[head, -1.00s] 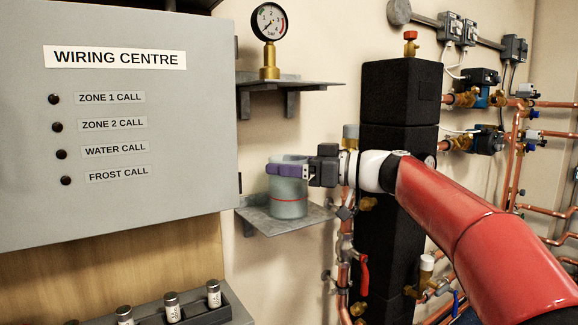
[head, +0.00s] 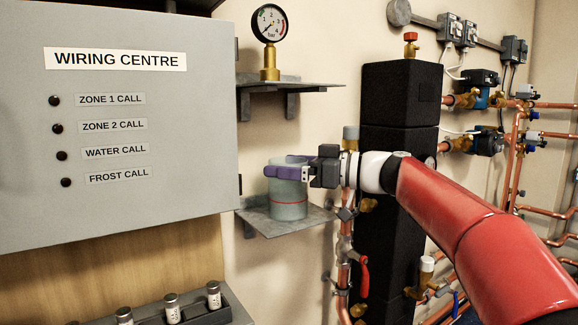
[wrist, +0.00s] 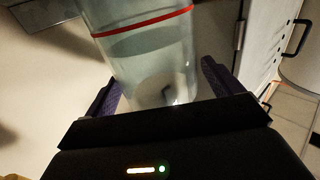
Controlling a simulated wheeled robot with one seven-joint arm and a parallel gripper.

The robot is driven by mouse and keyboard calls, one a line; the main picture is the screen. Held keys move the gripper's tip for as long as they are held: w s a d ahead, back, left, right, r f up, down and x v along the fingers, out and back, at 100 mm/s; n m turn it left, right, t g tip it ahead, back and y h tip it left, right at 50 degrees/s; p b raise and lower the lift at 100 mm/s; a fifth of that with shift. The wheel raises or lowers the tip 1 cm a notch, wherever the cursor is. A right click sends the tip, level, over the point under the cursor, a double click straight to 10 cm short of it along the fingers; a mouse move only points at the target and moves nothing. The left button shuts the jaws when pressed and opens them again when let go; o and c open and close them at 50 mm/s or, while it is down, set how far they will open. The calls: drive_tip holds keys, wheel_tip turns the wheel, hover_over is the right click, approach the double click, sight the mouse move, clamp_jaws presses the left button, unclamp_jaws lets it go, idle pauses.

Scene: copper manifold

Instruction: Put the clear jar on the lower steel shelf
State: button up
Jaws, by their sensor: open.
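The clear jar (head: 289,203), with a red line around it, stands upright on the lower steel shelf (head: 266,226). My gripper (head: 284,166) is at the jar's upper part, with its purple fingers open on either side of it. In the wrist view the jar (wrist: 150,55) lies between the two fingers. A small gap shows at the right finger; contact at the left finger is hard to tell. The jar's far side is hidden.
An upper shelf (head: 315,86) with a pressure gauge (head: 270,40) is above the jar. The grey wiring centre box (head: 120,200) is close on the left. A black insulated column (head: 398,110) and copper pipes stand on the right.

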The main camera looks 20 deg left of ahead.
drive_tip(key=d+b, duration=0.2)
drive_tip(key=d, duration=0.9)
drive_tip(key=shift+s+d, duration=0.3)
drive_tip(key=shift+d, duration=0.1)
